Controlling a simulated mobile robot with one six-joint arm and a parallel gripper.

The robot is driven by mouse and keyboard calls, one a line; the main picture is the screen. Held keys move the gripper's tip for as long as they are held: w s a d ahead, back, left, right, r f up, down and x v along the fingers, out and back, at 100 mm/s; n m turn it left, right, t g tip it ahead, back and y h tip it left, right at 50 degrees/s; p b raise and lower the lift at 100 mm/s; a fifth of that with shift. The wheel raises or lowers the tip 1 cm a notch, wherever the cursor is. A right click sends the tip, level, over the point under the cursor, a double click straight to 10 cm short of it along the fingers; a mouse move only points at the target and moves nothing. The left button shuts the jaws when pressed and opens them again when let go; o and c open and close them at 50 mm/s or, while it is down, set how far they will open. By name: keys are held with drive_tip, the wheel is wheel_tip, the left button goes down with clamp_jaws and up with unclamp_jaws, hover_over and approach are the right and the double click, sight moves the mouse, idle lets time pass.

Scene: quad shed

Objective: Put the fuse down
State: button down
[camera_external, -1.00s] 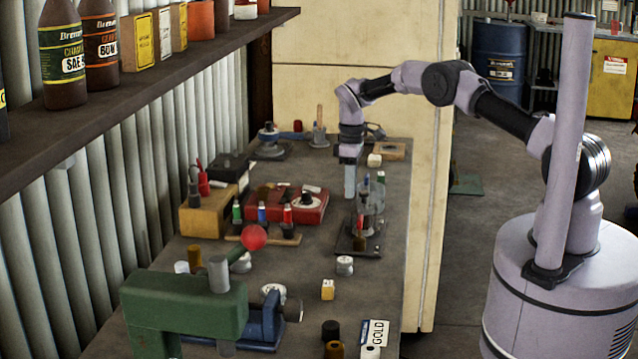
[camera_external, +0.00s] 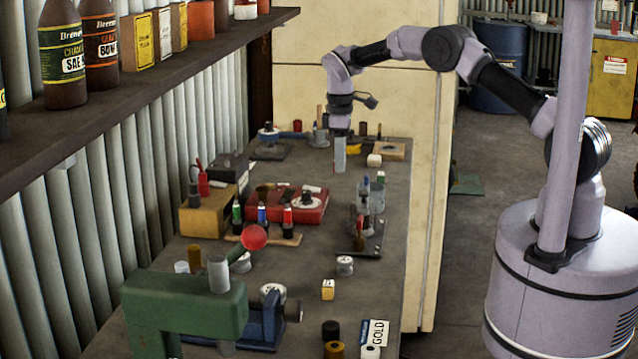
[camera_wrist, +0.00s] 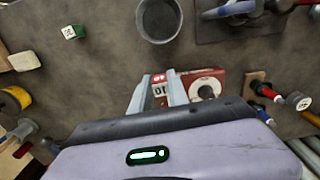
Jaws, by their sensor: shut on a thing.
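My gripper (camera_external: 340,168) is above the far part of the workbench, left of a small white block (camera_external: 374,160). In the wrist view its two pale fingers (camera_wrist: 171,92) are close together. A small piece marked "10" (camera_wrist: 159,90) shows between them; it seems to be the fuse, mostly hidden by the fingers. I cannot make out the fuse in the external view. The gap between the fingers and the bench is hard to judge.
A red box with a white dial (camera_external: 300,205) and a strip with coloured handles (camera_external: 265,236) lie nearer. A grey cup (camera_wrist: 160,22) shows in the wrist view. Bare bench (camera_external: 335,210) lies between.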

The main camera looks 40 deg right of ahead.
drive_tip(key=s+a+f+n, duration=0.1)
drive_tip(key=s+a+n, duration=0.1)
drive_tip(key=s+a, duration=0.4)
drive_tip(key=s+a+f+n, duration=0.1)
drive_tip(key=s+a+n, duration=0.1)
drive_tip(key=s+a, duration=0.4)
drive_tip(key=s+a+f+n, duration=0.1)
drive_tip(key=s+a, duration=0.5)
drive_tip(key=s, duration=0.6)
drive_tip(key=shift+s+a+f+n, duration=0.15)
drive_tip(key=shift+s+n, duration=0.25)
drive_tip(key=shift+n, duration=1.3)
drive_tip(key=s, duration=0.7)
drive_tip(key=shift+s+a+f, duration=0.2)
drive_tip(key=shift+a+f, duration=0.05)
drive_tip(key=shift+f, duration=0.05)
drive_tip(key=b, duration=0.1)
hover_over(289, 272)
drive_tip(key=shift+w+f, duration=0.1)
drive_tip(key=shift+f, duration=0.75)
wheel_tip(289, 272, down, 3)
drive_tip(key=shift+f+b, duration=0.2)
drive_tip(key=shift+b, duration=0.55)
